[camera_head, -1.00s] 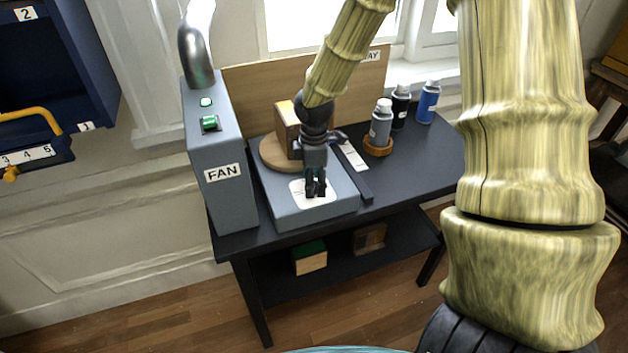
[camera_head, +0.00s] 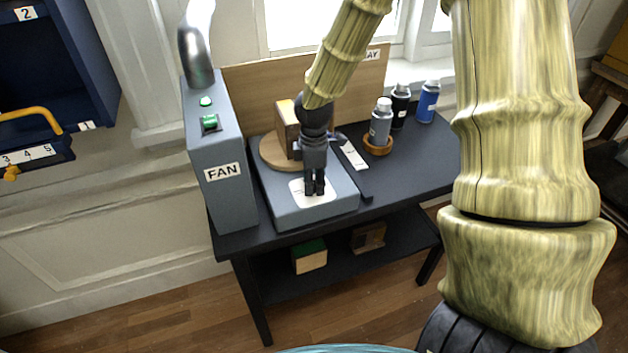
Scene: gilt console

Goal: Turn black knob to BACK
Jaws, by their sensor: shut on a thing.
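My gripper (camera_head: 315,190) points down over the white dial plate (camera_head: 298,197) on top of the low grey box (camera_head: 335,207). Its fingers are close together, shut on the black knob at the plate. The knob is hidden by the fingers, so I cannot tell where it points. The markings on the plate are too small to read.
A tall grey box labelled FAN (camera_head: 222,172) with a lit green light stands at left. Behind my gripper are a round wooden turntable (camera_head: 270,152) with a wooden block. Spray cans (camera_head: 381,124) stand at right. The table's right part (camera_head: 425,160) is clear.

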